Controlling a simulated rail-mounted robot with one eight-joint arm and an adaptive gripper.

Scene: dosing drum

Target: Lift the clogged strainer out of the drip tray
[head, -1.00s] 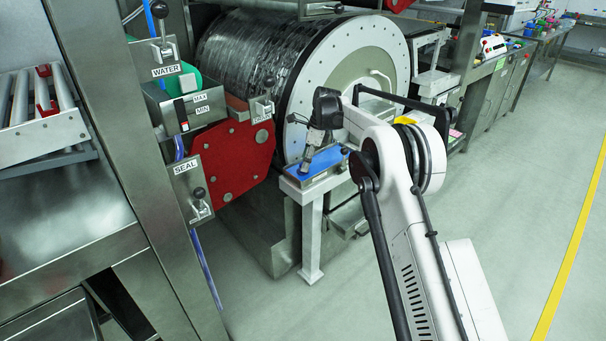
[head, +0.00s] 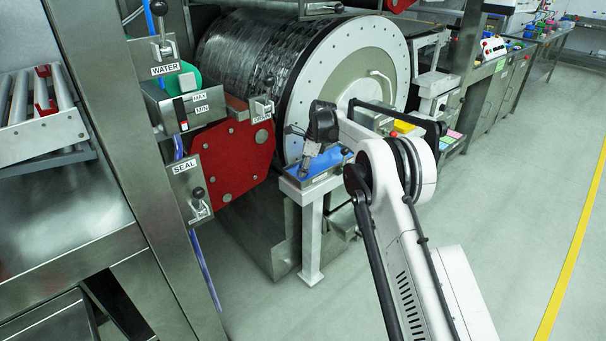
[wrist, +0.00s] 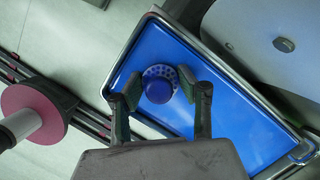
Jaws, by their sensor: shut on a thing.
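The strainer (wrist: 158,73) shows in the wrist view as a round disc with small holes around its edge and a dark blue knob (wrist: 157,91) on top. It shows over the left part of the blue drip tray (wrist: 228,112), which has a raised metal rim. My gripper (wrist: 159,90) has a finger on each side of the knob and is shut on the strainer. Whether the strainer touches the tray floor cannot be told. In the head view my gripper (head: 304,172) is at the left end of the tray (head: 327,160); the strainer is too small to make out there.
The large drum (head: 300,65) stands behind the tray, its pale end face close by. A white post (head: 311,240) stands under the tray. Open floor (head: 510,200) lies to the right.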

